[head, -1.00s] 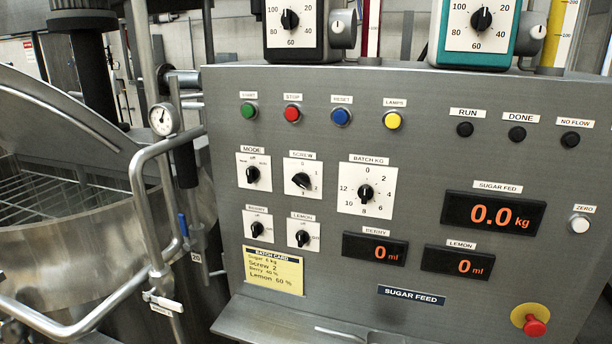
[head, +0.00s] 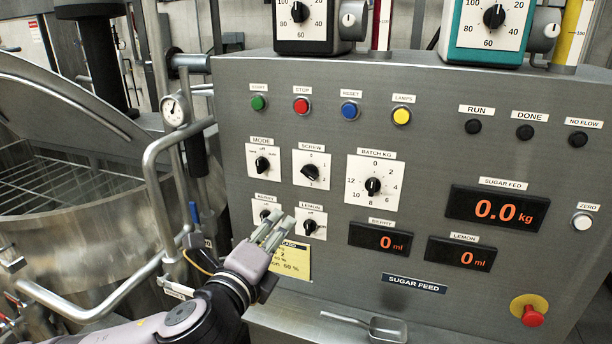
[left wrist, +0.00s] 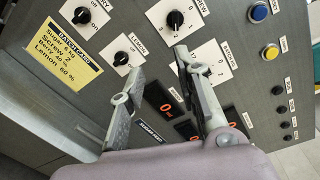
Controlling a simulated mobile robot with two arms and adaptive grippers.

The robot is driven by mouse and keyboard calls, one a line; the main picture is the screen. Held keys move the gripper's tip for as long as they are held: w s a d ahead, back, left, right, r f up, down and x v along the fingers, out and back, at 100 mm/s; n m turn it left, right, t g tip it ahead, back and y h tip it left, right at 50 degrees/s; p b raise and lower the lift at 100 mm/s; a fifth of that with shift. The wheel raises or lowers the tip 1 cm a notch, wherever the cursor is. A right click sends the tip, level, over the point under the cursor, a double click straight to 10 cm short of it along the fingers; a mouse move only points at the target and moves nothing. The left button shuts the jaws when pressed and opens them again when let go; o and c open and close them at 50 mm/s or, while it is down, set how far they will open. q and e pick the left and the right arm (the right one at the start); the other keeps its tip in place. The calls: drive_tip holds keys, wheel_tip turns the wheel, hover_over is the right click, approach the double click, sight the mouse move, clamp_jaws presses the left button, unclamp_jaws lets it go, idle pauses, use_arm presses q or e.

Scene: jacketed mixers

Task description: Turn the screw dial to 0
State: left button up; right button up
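The screw dial (head: 311,171) is a black knob on a white plate on the grey panel, under its SCREW label. Its exact setting is too small to read. It also shows in the left wrist view (left wrist: 175,19), at the top. My left gripper (head: 279,226) is in front of the panel, below the screw dial, and overlaps the berry and lemon dials' area and the batch card in the head view. In the left wrist view its two fingers (left wrist: 160,62) are apart with nothing between them, and they are clear of the screw knob. My right gripper is not in view.
Close around are the mode dial (head: 262,164), batch kg dial (head: 373,186), berry dial (head: 265,214) and lemon dial (head: 310,227). Coloured buttons run above. A steel vessel (head: 70,240) with a pipe rail (head: 151,180) stands left. A scoop (head: 386,329) lies on the ledge below.

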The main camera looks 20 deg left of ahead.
use_arm(q)
wheel_tip(320, 180, up, 2)
drive_tip(key=m, duration=0.2)
drive_tip(key=p, duration=0.2)
approach(307, 175)
drive_tip(key=shift+t, duration=0.4)
drive_tip(key=w, duration=0.8)
drive_tip(key=shift+w+d+f, duration=0.15)
drive_tip(key=shift+w+f, duration=0.05)
drive_tip(key=shift+f, duration=0.1)
drive_tip(key=shift+w+p, duration=0.35)
drive_tip(key=shift+w, duration=0.2)
drive_tip(key=shift+f, duration=0.1)
clamp_jaws()
